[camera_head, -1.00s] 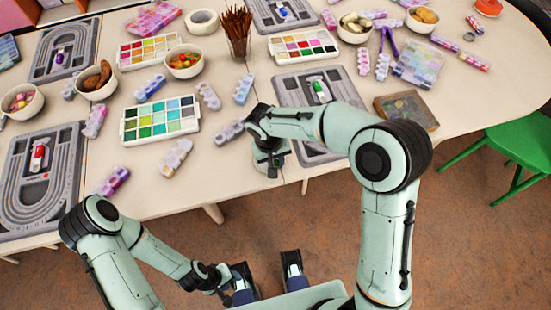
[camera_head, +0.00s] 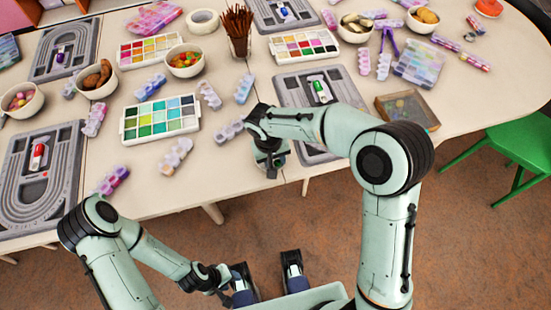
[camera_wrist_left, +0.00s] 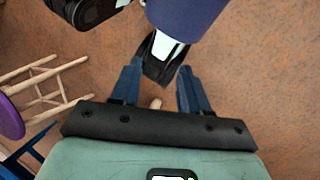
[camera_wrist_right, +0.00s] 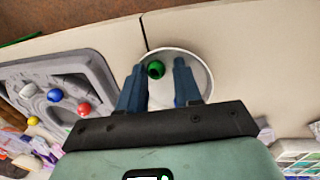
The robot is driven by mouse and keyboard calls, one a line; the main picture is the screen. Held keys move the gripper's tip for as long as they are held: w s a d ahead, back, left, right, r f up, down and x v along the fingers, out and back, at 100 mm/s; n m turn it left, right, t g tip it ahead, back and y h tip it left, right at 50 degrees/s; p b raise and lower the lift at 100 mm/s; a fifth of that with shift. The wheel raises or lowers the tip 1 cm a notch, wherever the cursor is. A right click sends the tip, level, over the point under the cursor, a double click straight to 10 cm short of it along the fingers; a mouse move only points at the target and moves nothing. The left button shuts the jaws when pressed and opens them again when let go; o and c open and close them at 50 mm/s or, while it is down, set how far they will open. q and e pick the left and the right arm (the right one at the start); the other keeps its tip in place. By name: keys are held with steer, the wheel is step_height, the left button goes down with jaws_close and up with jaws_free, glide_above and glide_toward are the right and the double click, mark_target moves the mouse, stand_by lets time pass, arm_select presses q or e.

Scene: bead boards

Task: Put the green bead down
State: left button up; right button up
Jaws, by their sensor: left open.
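The green bead (camera_wrist_right: 156,69) lies in a round white dish (camera_wrist_right: 198,70) near the table edge in the right wrist view. My right gripper (camera_wrist_right: 159,66) is over the dish with its fingers apart. The bead shows between the fingertips, nearer the left finger, with a clear gap to the right one. In the head view my right gripper (camera_head: 270,165) is at the table's front edge and mostly hides the dish. My left gripper (camera_wrist_left: 160,75) is open and empty over the floor, away from the table.
A grey bead board (camera_head: 292,92) is beside the dish; red (camera_wrist_right: 55,95), blue (camera_wrist_right: 84,109) and yellow (camera_wrist_right: 33,121) beads show on it in the right wrist view. A paint palette (camera_head: 160,118) and a wooden-framed box (camera_head: 407,107) stand nearby. A green chair (camera_head: 515,140) is at right.

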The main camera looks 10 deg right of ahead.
steer(key=shift+s+d+f, duration=0.25)
steer(key=shift+d+f, duration=0.05)
steer(key=shift+f, duration=0.35)
steer(key=shift+r+p, duration=0.3)
step_height(320, 180, up, 13)
steer(key=a+p, duration=0.2)
steer(key=shift+w, duration=0.2)
steer(key=shift+f, duration=0.15)
